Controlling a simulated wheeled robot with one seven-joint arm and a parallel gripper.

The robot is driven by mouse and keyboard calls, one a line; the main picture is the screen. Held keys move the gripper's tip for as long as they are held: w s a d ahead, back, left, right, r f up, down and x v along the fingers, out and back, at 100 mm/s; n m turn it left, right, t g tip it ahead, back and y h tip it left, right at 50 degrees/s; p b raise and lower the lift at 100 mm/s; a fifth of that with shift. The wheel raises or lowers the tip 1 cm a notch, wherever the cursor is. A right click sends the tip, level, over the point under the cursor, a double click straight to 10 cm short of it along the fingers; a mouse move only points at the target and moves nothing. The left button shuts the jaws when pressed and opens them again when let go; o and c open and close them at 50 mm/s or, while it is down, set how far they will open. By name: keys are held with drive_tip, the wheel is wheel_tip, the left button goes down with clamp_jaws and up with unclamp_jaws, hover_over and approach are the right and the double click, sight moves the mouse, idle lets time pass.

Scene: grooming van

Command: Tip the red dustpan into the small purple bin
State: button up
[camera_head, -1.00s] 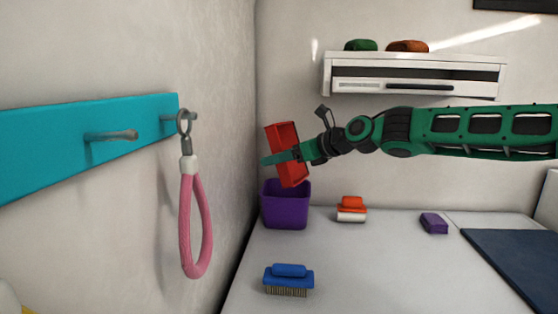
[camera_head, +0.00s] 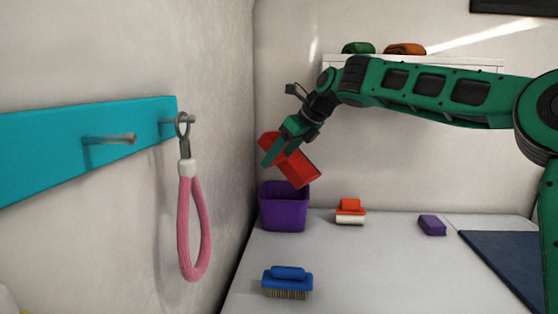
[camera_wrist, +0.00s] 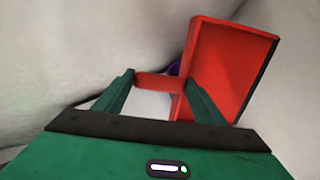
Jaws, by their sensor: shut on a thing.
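The red dustpan (camera_head: 297,167) is held in my gripper (camera_head: 275,152) above the small purple bin (camera_head: 284,207). The pan is tilted, its lower right end just over the bin's right side. In the wrist view, my gripper (camera_wrist: 156,92) is shut on the red handle (camera_wrist: 158,82), and the open red pan (camera_wrist: 225,65) lies to the right. The bin stands upright at the back left of the white table, by the wall. Only a sliver of the bin (camera_wrist: 175,68) shows in the wrist view. I see no contents in the pan, and the bin's inside is mostly hidden.
A blue brush (camera_head: 288,281), an orange and white brush (camera_head: 350,211) and a purple block (camera_head: 432,225) lie on the table (camera_head: 370,270). A dark blue mat (camera_head: 510,262) is at right. A pink loop (camera_head: 194,225) hangs from the teal rack (camera_head: 60,145) at left.

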drive_tip(key=shift+r+g+h, duration=0.15)
drive_tip(key=shift+g+h, duration=0.25)
drive_tip(key=shift+h, duration=0.2)
drive_tip(key=shift+w, duration=0.1)
drive_tip(key=shift+r+g+h, duration=0.15)
drive_tip(key=shift+g+h, duration=0.15)
